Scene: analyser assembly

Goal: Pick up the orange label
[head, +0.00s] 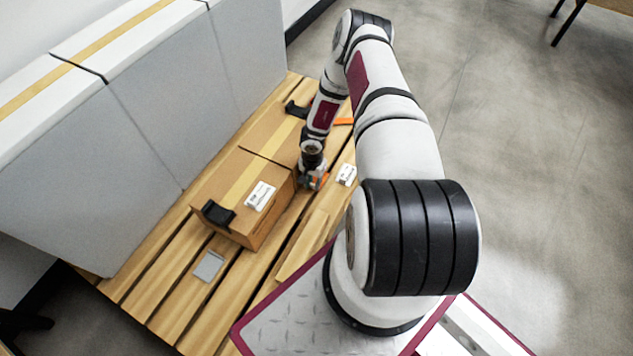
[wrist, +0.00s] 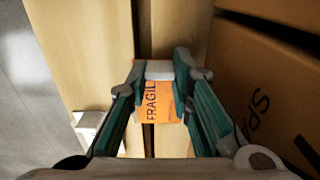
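The orange label (wrist: 158,102), printed "FRAGILE", lies between the two fingers of my gripper (wrist: 162,78) in the wrist view. The fingers are apart, one on each side of the label, with a gap between them. A pale grey strip (wrist: 160,70) shows at the label's far edge, between the fingertips. I cannot tell whether the fingers touch the label. In the head view my gripper (head: 313,182) is low beside the cardboard box, with a small bit of orange showing at it.
The cardboard box (head: 235,190) stands close left of my gripper on a slatted wooden pallet (head: 180,305). It bears a white label (head: 260,195) and a black item (head: 217,213). A white piece (head: 346,175), a grey square (head: 209,266) and an orange strip (head: 343,121) lie around. Tall grey boxes (head: 130,130) stand left.

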